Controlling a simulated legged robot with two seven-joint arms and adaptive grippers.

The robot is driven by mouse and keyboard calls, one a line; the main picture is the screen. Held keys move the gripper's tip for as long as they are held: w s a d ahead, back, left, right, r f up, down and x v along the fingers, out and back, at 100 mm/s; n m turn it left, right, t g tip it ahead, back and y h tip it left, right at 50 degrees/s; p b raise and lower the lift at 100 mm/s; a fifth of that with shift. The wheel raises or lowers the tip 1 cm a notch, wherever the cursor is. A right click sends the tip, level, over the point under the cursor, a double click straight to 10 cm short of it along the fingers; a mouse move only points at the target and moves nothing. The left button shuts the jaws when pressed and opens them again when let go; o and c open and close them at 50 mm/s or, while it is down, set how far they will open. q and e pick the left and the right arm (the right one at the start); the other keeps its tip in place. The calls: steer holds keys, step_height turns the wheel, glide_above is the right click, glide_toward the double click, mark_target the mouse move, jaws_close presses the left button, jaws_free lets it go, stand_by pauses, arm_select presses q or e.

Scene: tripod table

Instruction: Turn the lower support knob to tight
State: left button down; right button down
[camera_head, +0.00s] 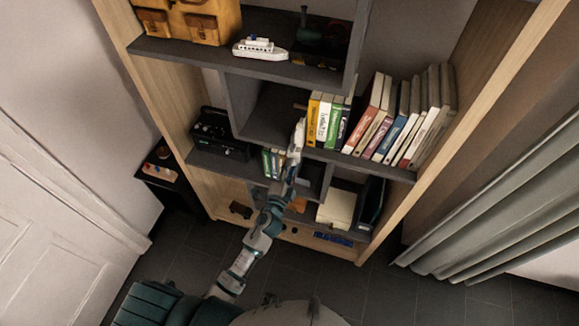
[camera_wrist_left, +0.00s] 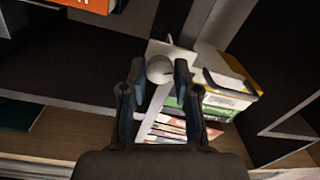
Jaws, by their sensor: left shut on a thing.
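My left gripper (camera_head: 297,138) reaches up to the middle of the bookshelf, in front of the books. In the left wrist view its two fingers (camera_wrist_left: 160,72) are closed around a pale round knob (camera_wrist_left: 160,68), one finger on each side. A light plate or bracket shows just behind the knob, and a pale strip runs down below it. In the head view the gripper hides the knob. I cannot tell from these frames whether the knob is loose or tight. My right gripper is in neither view.
The bookshelf has a row of books (camera_head: 395,125), a black radio (camera_head: 217,135), a white toy boat (camera_head: 260,49) and a tan bag (camera_head: 190,20). Books (camera_wrist_left: 205,105) also lie close behind my left fingers. A curtain (camera_head: 500,225) hangs at right; a door (camera_head: 55,235) stands at left.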

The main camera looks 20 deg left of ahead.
arm_select(q)
steer(key=m+p, duration=0.1)
steer(key=m, duration=0.4)
steer(key=shift+f, duration=0.2)
steer(key=shift+s+f, duration=0.1)
stand_by(0.5)
steer(key=c, duration=1)
jaws_free()
steer(key=shift+o, duration=0.7)
steer(key=s, duration=1.1)
steer(key=shift+s+a+f, duration=0.2)
steer(key=shift+s, duration=0.2)
